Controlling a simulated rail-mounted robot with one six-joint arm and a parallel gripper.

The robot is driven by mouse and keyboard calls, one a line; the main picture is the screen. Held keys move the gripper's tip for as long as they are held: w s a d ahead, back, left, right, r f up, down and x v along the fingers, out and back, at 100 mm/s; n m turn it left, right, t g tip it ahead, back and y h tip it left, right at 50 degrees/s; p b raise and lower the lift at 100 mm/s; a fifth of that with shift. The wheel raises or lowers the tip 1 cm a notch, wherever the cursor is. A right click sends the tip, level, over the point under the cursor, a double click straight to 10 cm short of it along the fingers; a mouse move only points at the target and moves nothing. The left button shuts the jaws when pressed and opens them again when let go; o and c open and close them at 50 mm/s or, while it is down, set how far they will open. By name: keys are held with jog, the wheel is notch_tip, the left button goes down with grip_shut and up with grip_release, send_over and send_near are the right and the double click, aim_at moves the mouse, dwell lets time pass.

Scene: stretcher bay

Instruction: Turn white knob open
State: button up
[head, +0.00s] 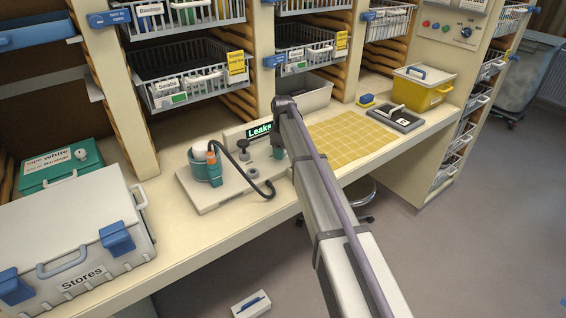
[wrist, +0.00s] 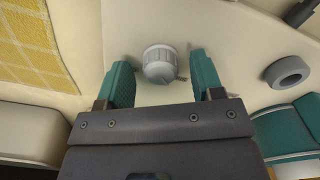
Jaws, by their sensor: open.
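The white knob (wrist: 159,63) shows in the wrist view, a round ridged knob on a pale surface. My gripper (wrist: 160,75) is open, with one teal fingertip on each side of the knob. A gap shows between the knob and each finger, so the fingers do not appear to touch it. In the head view my gripper (head: 279,150) is at the far end of my arm, over the right end of the bench unit (head: 215,202) with the green-lit "Leaks" display (head: 259,130). My arm hides the knob there.
A grey ring-shaped part (wrist: 287,72) lies right of the knob in the wrist view. A teal holder (head: 210,168) with a black hose (head: 252,180) is on the unit's left. A yellow grid mat (head: 350,132) lies to the right. Wire baskets (head: 185,85) hang above.

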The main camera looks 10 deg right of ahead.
jog(key=shift+f, duration=0.2)
jog(key=c, duration=0.9)
jog(key=shift+m, duration=0.3)
jog(key=m, duration=0.3)
jog(key=shift+m, duration=0.3)
jog(key=m, duration=0.4)
jog(key=shift+m, duration=0.3)
jog(key=m, duration=0.4)
jog(key=shift+a, duration=0.1)
jog(key=m, duration=0.5)
